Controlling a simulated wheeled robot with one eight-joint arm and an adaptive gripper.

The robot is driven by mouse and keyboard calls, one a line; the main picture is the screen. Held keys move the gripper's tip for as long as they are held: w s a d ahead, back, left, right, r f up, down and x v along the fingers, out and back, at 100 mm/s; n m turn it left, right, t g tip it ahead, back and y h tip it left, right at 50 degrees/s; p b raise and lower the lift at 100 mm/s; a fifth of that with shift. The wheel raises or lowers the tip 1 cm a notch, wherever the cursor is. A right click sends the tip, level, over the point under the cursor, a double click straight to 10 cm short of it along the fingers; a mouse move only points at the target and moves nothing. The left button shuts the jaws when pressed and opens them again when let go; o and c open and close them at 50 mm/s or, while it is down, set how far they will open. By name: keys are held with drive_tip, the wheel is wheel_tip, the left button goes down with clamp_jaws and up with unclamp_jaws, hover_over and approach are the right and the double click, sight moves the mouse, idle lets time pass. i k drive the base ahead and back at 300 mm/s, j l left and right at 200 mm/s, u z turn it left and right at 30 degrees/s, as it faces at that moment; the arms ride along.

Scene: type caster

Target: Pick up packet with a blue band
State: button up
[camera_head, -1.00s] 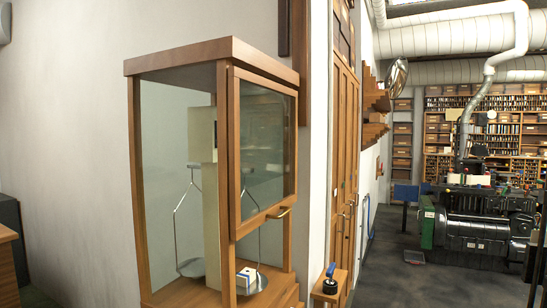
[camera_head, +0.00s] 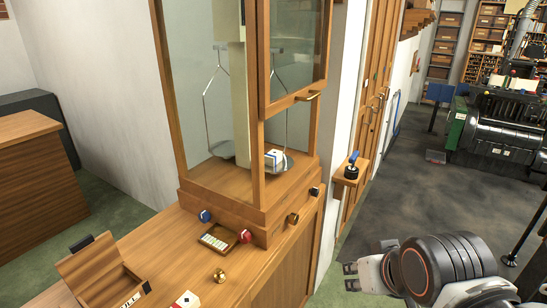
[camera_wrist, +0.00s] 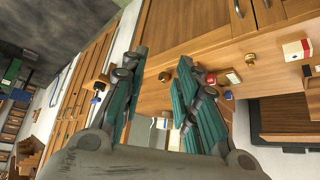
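A small white packet with a blue band (camera_head: 274,157) sits on the right pan of a balance inside the glass-sided wooden case. My gripper (camera_head: 350,277) is at the lower right of the head view, out in front of the bench and well apart from the packet. In the wrist view my gripper (camera_wrist: 162,55) has its two fingers spread, with nothing between them. The case's framed glass sash (camera_head: 297,50) is raised, leaving an opening below its brass handle (camera_head: 308,96).
The wooden case base (camera_head: 225,208) has knobs along its front. The bench holds a small tray (camera_head: 218,238), a brass weight (camera_head: 219,276), an open wooden box (camera_head: 100,275) and a white packet with a red mark (camera_head: 186,300). A wall shelf (camera_head: 350,173) juts out right of the case.

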sight(272, 158)
drive_tip(key=i+j+z, duration=0.1)
drive_tip(key=i+z, duration=0.25)
drive_tip(key=i+j+z, duration=0.15)
drive_tip(key=i+z, duration=0.2)
drive_tip(key=i+j+z, duration=0.35)
drive_tip(key=k+l, duration=0.05)
drive_tip(key=l, duration=0.05)
